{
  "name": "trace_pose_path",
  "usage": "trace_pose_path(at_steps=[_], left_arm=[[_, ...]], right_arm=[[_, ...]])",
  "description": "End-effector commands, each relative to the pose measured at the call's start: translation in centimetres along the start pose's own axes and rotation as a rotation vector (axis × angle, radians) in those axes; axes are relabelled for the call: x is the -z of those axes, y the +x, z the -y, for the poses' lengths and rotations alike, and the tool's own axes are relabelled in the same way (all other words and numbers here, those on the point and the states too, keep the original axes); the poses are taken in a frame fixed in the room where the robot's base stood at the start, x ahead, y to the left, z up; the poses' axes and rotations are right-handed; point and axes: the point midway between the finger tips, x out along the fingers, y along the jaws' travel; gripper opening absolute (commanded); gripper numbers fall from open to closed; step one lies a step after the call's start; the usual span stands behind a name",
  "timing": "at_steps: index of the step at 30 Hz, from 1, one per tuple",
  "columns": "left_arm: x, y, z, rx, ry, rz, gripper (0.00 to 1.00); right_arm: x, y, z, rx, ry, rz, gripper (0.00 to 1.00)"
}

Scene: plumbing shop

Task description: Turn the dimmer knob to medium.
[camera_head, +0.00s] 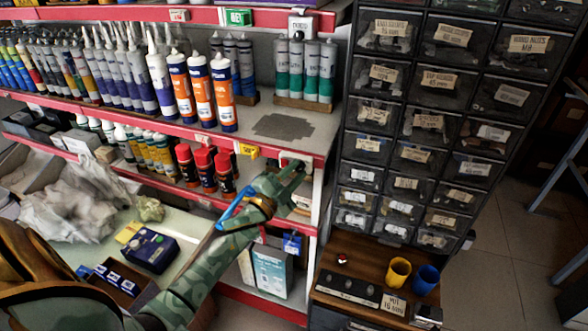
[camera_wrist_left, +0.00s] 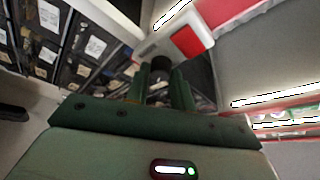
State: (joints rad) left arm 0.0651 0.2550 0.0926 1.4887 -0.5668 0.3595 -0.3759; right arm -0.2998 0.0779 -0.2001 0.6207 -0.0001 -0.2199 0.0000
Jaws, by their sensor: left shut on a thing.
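The dimmer knob (camera_wrist_left: 160,67) is a small dark round piece on a pale plate (camera_wrist_left: 150,47) in the left wrist view. My left gripper (camera_wrist_left: 162,77) is shut on it, one green finger on each side; the fingers cover part of the knob. In the head view my left gripper (camera_head: 293,170) is at the red shelf edge, in front of the pale plate (camera_head: 297,157). The gripper hides the knob there, and I cannot read its setting. My right gripper is not in view.
Red-edged shelves (camera_head: 325,133) hold tubes and cartridges. Red-capped cans (camera_head: 205,167) stand left of my gripper. A black drawer cabinet (camera_head: 420,100) rises to the right.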

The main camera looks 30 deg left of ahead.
Motion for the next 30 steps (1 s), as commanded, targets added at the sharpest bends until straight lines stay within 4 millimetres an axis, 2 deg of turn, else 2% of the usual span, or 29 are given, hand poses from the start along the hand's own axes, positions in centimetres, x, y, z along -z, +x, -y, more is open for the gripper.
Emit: trace_pose_path(at_steps=[3, 15, 30], left_arm=[[0.1, 0.0, 0.4, -0.045, 0.105, 0.001, 0.01], [0.1, 0.0, 0.5, -0.164, 0.393, 0.001, 0.01], [0.1, 0.0, 0.3, -0.221, 0.53, 0.002, 0.01]], right_arm=[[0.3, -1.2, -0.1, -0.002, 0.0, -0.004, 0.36], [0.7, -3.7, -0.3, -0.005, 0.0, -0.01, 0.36], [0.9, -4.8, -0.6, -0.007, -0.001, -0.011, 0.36]])
